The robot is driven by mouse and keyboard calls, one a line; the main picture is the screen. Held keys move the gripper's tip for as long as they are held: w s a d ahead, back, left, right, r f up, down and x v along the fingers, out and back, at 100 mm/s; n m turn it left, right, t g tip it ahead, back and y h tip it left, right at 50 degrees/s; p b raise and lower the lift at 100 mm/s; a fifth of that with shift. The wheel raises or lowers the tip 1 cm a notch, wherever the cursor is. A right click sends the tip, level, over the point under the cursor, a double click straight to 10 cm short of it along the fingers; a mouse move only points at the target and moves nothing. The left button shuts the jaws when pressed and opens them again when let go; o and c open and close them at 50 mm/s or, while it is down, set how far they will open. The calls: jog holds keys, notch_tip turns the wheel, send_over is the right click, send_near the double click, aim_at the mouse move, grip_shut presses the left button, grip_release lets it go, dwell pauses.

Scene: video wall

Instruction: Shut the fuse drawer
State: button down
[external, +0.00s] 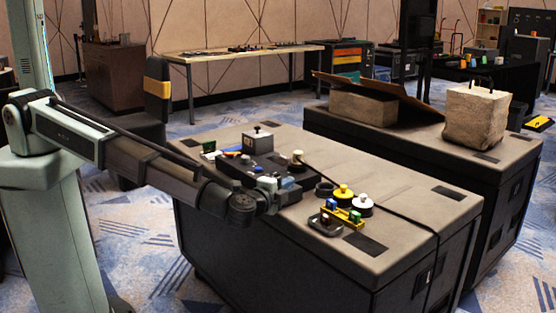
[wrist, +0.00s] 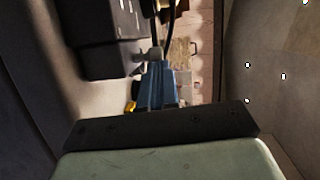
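A low black equipment box (external: 238,170) lies on the near flight case in the external view, with a grey block with a knob (external: 257,142) at its back. My arm reaches in from the left, and my gripper (external: 270,188) is low at the box's near right end. Its fingers are small and partly hidden there. In the wrist view, blue finger-like parts (wrist: 157,85) point at a small grey piece (wrist: 151,55) beside the dark box (wrist: 98,35); contact is unclear. I cannot make out the fuse drawer or how far it stands out.
The flight-case top (external: 400,195) also carries a white-and-yellow knobbed piece (external: 343,193), a white knobbed piece (external: 362,205), a black ring (external: 324,189) and a small dark tray (external: 325,224) right of my gripper. A black cable crosses the top. Its front right is mostly clear.

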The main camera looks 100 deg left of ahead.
dwell(0.4)
jog(key=shift+w+d, duration=0.1)
jog(key=shift+d, duration=0.2)
jog(key=d, duration=0.4)
jog(key=shift+w+r, duration=0.1)
jog(key=shift+w, duration=0.2)
jog(key=v, duration=0.9)
jog(key=s+f+m+g+h, duration=0.1)
jog(key=s+f+g+h, duration=0.8)
jog(key=s+f, duration=1.5)
jog(key=s+a+f+n+g+h, duration=0.2)
jog(key=s+a+f, duration=0.2)
jog(key=s, duration=0.7)
jog(key=s+a+f+n+g+h, duration=0.1)
jog(key=s+a+f, duration=0.4)
jog(key=s, duration=0.6)
jog(key=s+a+f+n+g+h, duration=0.2)
jog(key=s+a+f+h, duration=0.1)
jog(key=s, duration=0.8)
jog(key=shift+a+f+n+g+h, duration=0.35)
jog(key=shift+a+f, duration=0.4)
jog(key=shift+a, duration=0.35)
